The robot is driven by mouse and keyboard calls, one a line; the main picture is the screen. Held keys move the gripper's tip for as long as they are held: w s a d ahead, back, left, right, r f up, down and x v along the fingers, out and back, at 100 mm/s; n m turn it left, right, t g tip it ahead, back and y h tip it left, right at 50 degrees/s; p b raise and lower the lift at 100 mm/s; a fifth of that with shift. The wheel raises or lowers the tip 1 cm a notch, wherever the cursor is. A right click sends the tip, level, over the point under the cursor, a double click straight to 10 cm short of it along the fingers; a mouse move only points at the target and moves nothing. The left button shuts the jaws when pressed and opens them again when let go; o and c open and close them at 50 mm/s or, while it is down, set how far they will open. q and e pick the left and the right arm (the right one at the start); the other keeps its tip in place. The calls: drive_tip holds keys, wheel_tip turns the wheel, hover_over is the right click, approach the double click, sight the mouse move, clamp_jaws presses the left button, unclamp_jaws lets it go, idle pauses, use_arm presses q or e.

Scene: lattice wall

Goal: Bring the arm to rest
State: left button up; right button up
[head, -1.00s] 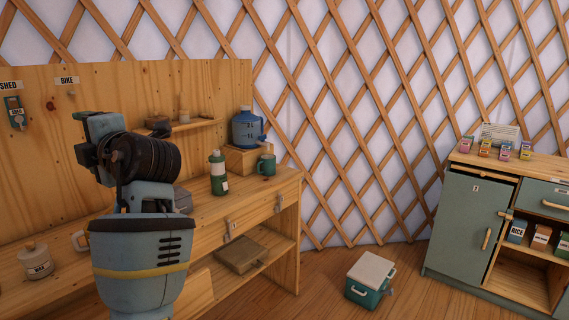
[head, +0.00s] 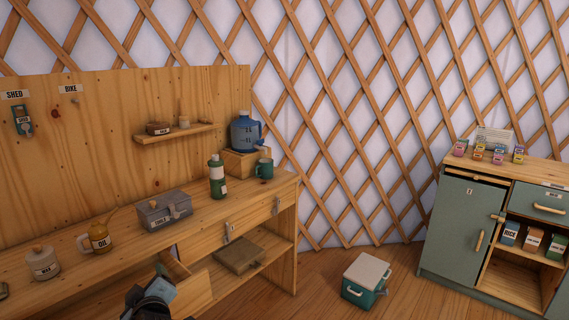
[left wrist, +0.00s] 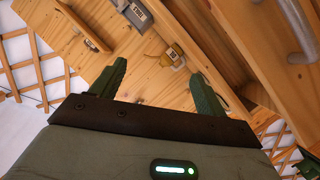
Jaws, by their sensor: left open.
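My left arm shows only at the bottom edge of the head view, where part of the left gripper (head: 152,300) and wrist is in front of the workbench (head: 115,215). Most of that arm is out of the picture. In the left wrist view the left gripper (left wrist: 151,68) has its two green fingers well apart, with nothing between them. The tilted bench top, a grey box and a yellow can lie beyond the fingers. My right gripper is not in view.
A drawer (head: 197,294) of the bench stands open close to my left gripper. A grey toolbox (head: 164,210), an oil can (head: 97,240) and a pot (head: 42,262) stand on the bench. A cooler box (head: 366,280) is on the floor; the floor around it is clear.

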use_arm(q)
drive_tip(key=s+d+f+m+g+h+p, duration=0.1)
drive_tip(key=s+d+f+m+h, duration=0.3)
drive_tip(key=s+f, duration=0.5)
drive_tip(key=s+d+f+m+g+h+p, duration=0.1)
drive_tip(key=s+f+m+h, duration=0.1)
drive_tip(key=s+f+m, duration=0.55)
drive_tip(key=s+d+f+m+g+h+p, duration=0.1)
drive_tip(key=s+f, duration=0.3)
drive_tip(key=s, duration=0.9)
drive_tip(key=s+d+f+m+g+h+p, duration=0.1)
drive_tip(key=s+d+f+m+h, duration=0.2)
drive_tip(key=s, duration=1)
drive_tip(key=shift+s+d+f, duration=0.25)
drive_tip(key=shift+d+f, duration=0.15)
drive_tip(key=shift+d, duration=0.4)
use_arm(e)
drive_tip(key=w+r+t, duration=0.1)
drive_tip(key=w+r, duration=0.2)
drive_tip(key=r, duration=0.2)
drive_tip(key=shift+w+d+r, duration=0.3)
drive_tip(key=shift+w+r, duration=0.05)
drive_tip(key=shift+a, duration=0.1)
